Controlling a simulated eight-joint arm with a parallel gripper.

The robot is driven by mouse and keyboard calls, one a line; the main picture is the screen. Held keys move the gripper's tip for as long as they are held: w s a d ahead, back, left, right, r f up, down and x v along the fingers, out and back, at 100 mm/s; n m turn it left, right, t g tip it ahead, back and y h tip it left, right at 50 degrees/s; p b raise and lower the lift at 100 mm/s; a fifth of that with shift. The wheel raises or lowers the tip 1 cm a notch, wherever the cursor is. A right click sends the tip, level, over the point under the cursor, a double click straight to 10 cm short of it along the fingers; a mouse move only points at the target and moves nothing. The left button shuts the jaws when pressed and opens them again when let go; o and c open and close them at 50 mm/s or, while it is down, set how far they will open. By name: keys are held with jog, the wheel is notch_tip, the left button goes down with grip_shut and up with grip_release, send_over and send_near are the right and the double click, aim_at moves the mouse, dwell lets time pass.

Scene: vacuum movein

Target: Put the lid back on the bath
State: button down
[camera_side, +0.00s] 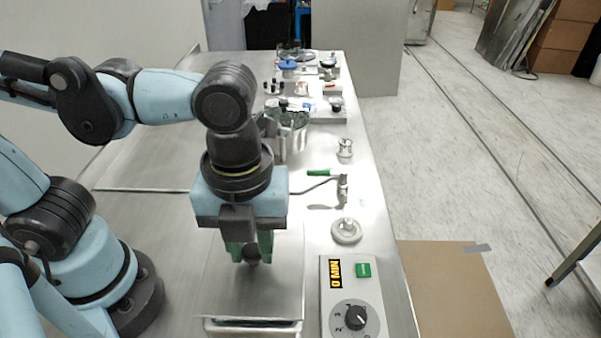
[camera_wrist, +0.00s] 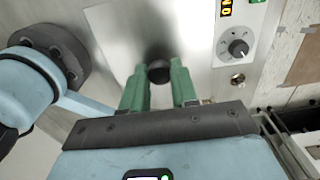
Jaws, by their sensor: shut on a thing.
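The lid (camera_side: 225,290) is a flat, shiny metal plate with a round black knob. My gripper (camera_side: 251,257) points down with its green fingers on either side of the knob and is shut on it. The wrist view shows the knob (camera_wrist: 159,72) between the fingertips (camera_wrist: 160,74) and the lid plate (camera_wrist: 115,40) behind it. The bath (camera_side: 250,326) shows only as a pale front rim below the lid's near edge; its inside is hidden. The lid looks about level, right over the bath; I cannot tell whether it touches the rim.
The control panel (camera_side: 350,295), with a dial, a display and a green switch, stands close to the lid's right. A round grey fitting (camera_side: 346,231) and a metal tap (camera_side: 343,190) are behind it. A metal vessel (camera_side: 291,135) and several small parts stand farther back.

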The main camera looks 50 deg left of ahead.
aim_at(252, 249)
jog(key=shift+f, duration=0.65)
jog(key=shift+f, duration=0.6)
jog(key=c, duration=0.9)
grip_release()
jog(key=shift+o, duration=0.2)
notch_tip(252, 249, up, 13)
jog(key=w+a+f+n+t, duration=0.3)
jog(key=w+a+f+n, duration=0.2)
jog(key=n, duration=0.8)
jog(key=w+a+f+n+t, duration=0.4)
jog(key=w+a+f+n, duration=0.1)
jog(key=a+n, duration=0.7)
jog(key=shift+w+f+n, duration=0.2)
jog(key=shift+w+n, duration=0.45)
jog(key=shift+n, duration=0.35)
